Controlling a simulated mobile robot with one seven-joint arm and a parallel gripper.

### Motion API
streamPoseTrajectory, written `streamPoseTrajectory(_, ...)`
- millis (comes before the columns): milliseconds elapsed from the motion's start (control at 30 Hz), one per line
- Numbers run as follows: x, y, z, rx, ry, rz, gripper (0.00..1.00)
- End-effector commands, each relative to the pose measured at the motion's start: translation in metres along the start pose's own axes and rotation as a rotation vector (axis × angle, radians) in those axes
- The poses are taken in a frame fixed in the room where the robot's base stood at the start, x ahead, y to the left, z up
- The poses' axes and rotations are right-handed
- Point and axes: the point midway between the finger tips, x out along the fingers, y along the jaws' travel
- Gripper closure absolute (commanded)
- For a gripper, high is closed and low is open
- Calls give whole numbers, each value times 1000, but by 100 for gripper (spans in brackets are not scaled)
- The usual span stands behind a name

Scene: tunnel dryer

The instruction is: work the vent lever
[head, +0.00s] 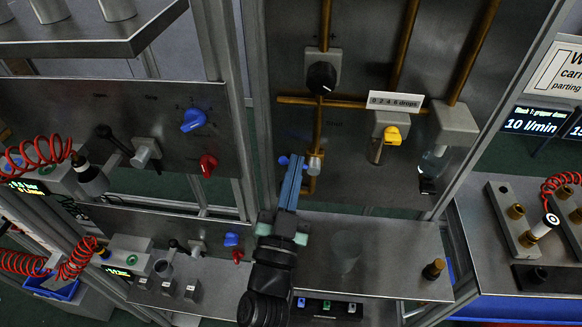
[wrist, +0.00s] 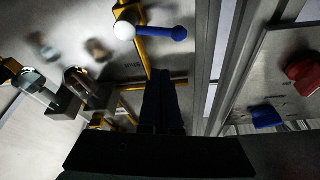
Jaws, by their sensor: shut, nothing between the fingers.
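My gripper (head: 293,160) is shut and empty, with its long blue fingers pointing up at the pipe panel. In the wrist view the dark closed fingers (wrist: 162,75) rise from the bottom. A small lever with a blue handle (wrist: 165,33) and a pale round hub sits on a brown pipe just beyond the fingertips, with a visible gap in that view. In the head view the blue lever (head: 283,160) is partly hidden behind the fingers, beside a metal valve body (head: 315,165). No label names it as the vent lever.
The left panel also has a blue knob (head: 193,120) and a red knob (head: 208,165). A black dial (head: 321,78) and a yellow-handled tap (head: 392,135) are on the pipe panel. A clear cup (head: 345,250) stands on the shelf below. A metal post separates the panels.

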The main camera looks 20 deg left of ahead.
Motion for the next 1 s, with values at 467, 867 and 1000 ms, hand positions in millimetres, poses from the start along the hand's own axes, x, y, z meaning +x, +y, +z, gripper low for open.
streamPoseTrajectory(467,5,0,31,0,-2,-1,100)
streamPoseTrajectory(867,2,2,39,-86,-1,-31,100)
streamPoseTrajectory(1000,0,1,43,-166,-2,-60,100)
